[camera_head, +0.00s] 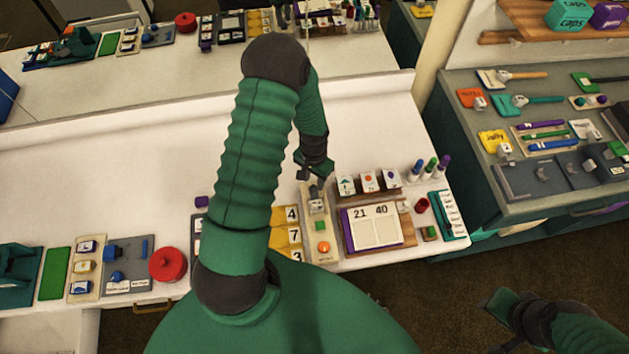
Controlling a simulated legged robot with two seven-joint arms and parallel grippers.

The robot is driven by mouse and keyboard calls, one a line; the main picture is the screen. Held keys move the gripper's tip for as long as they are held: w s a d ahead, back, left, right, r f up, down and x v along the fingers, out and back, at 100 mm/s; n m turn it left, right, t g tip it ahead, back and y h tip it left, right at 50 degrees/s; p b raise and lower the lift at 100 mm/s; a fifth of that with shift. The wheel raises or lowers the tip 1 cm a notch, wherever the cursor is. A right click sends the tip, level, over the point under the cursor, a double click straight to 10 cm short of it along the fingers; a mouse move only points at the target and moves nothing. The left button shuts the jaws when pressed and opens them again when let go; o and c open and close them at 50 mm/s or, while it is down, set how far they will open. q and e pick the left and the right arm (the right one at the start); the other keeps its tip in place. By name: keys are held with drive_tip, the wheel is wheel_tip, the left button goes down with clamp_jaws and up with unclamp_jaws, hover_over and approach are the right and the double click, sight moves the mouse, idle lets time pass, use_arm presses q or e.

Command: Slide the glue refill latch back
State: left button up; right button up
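A narrow beige board (309,233) stands near the middle of the white table. It carries a small grey and white fitting (317,206) at its far end, a green square and an orange round piece. The fitting may be the glue refill latch; it is too small to be sure. My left gripper (312,174) is just above the board's far end, close to the fitting. Whether it touches cannot be told, and its fingers are too small and dark to read. My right gripper (492,325) is low at the right, over the floor, with its fingers apart and empty.
Right of the board is a wooden stand with a number card (373,228), then several markers (431,167) and a teal rack (449,214). Yellow number cards (289,236) lie to its left, partly behind my arm. A red round pot (167,265) stands farther left.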

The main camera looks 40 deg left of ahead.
sight(314, 192)
use_arm(q)
drive_tip(key=shift+s+a+f, duration=0.1)
drive_tip(key=shift+s+f, duration=0.05)
drive_tip(key=shift+f, duration=0.6)
drive_tip(key=shift+s+f, duration=0.25)
drive_tip(key=shift+f, duration=0.15)
drive_tip(key=shift+d, duration=0.45)
drive_tip(key=shift+w, duration=0.1)
drive_tip(key=shift+c, duration=0.6)
drive_tip(key=c, duration=0.5)
drive_tip(key=shift+a, duration=0.1)
clamp_jaws()
drive_tip(key=shift+a, duration=0.2)
drive_tip(key=shift+d, duration=0.15)
